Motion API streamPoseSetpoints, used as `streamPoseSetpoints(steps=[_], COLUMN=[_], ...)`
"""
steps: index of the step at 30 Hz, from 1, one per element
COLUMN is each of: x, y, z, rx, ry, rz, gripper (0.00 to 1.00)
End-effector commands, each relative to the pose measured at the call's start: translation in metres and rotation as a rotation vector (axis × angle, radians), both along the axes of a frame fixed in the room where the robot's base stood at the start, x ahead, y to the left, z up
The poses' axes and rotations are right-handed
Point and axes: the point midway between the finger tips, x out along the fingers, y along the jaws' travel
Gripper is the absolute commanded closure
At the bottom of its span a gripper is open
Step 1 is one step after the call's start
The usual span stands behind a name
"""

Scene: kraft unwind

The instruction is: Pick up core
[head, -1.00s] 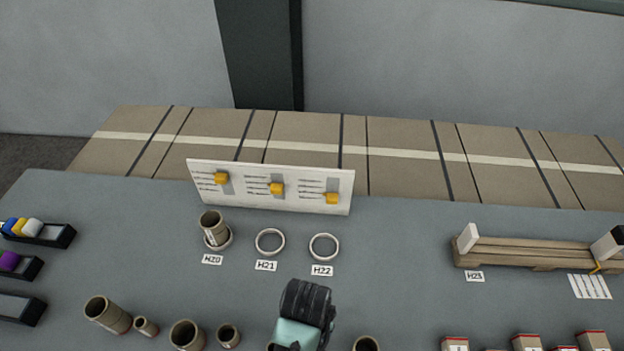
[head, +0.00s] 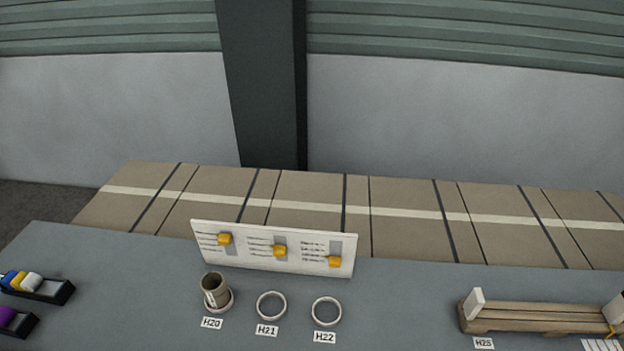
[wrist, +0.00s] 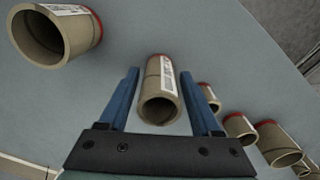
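A brown cardboard core (wrist: 158,100) with a white label and red far rim lies in the middle of the wrist view. My gripper (wrist: 159,73) is open, with one blue finger on each side of this core and a visible gap to each. I cannot tell how far down the fingers reach along it. In the head view one core (head: 214,288) stands in the ring at label H20. The rings at H21 (head: 271,306) and H22 (head: 326,311) are empty. My gripper is out of the head view.
A larger core (wrist: 58,35) is at upper left in the wrist view, and several smaller ones (wrist: 238,127) are at right. In the head view a white panel (head: 273,248) with yellow sliders stands behind the rings. A wooden rack (head: 537,318) is at right, black bins (head: 38,291) at left.

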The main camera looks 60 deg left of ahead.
Motion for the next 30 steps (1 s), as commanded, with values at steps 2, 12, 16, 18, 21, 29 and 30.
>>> streamPoseSetpoints(steps=[2,12,16,18,21,29,30], x=[0.000,0.000,0.000,0.000,0.000,0.001,0.002], y=[0.000,0.000,0.000,0.000,0.000,0.001,0.001], z=[0.000,0.000,0.000,0.001,0.003,0.030,0.037], rx=[0.000,0.000,0.000,0.000,0.001,0.002,0.003], ry=[0.000,0.000,0.000,0.000,-0.001,-0.004,-0.005], rz=[0.000,0.000,0.000,0.000,0.000,-0.001,0.000], gripper=[0.52,1.00,1.00,1.00,1.00,1.00,1.00])
